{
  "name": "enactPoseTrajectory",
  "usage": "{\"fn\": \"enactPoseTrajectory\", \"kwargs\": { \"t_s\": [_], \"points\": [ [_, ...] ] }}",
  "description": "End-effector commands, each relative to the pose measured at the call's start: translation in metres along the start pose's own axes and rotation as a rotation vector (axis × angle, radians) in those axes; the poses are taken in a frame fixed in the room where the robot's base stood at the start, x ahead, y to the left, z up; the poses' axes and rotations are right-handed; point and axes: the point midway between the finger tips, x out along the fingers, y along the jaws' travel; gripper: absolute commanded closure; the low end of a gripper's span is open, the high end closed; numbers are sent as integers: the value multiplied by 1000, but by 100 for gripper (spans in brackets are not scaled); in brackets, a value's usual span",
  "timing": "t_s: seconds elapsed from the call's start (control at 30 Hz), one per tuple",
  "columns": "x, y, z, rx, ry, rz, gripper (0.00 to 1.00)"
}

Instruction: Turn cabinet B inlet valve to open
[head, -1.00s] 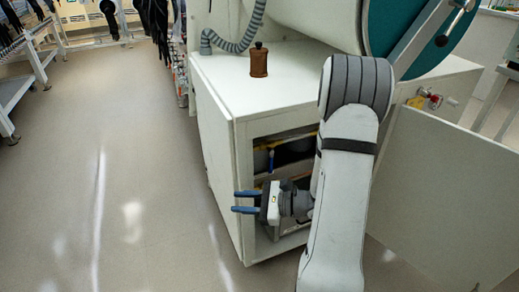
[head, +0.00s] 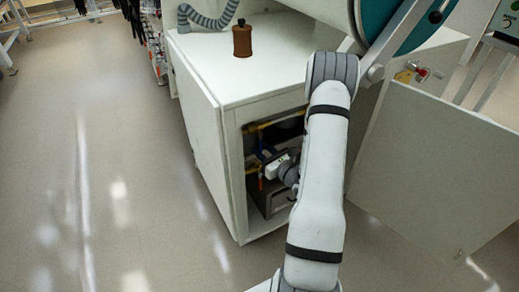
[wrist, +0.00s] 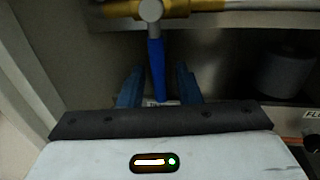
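A valve with a blue lever (wrist: 157,70) shows in the wrist view, its grey round hub at the top on a yellow pipe (wrist: 205,6). The lever points from the hub down toward my gripper. My gripper (wrist: 158,84) is open, with one blue finger on each side of the lever and a gap on both sides. In the head view, my gripper (head: 264,160) is inside the open front of the white cabinet (head: 208,130). The lever's lower end is near a small white label that I cannot read.
The cabinet's open door (head: 430,165) stands to the right of my arm. A brown bottle (head: 242,39) stands on the cabinet top. A grey cylinder (wrist: 284,72) is inside at the right. The floor (head: 120,190) to the left is clear.

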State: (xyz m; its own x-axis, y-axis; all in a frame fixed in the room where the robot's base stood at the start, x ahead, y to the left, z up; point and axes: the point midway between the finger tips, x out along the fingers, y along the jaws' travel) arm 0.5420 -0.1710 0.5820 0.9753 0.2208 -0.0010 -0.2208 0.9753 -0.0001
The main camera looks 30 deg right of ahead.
Motion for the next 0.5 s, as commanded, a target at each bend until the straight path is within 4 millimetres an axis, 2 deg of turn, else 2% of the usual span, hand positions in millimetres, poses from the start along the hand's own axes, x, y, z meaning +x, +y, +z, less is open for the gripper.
{"fn": "enactPoseTrajectory", "kwargs": {
  "t_s": [0.13,0.4,0.5],
  "points": [
    [11,1,0,0,-1,2,70],
    [12,2,1,0,-1,3,70],
    [12,2,1,0,-1,3,78]
  ]
}}
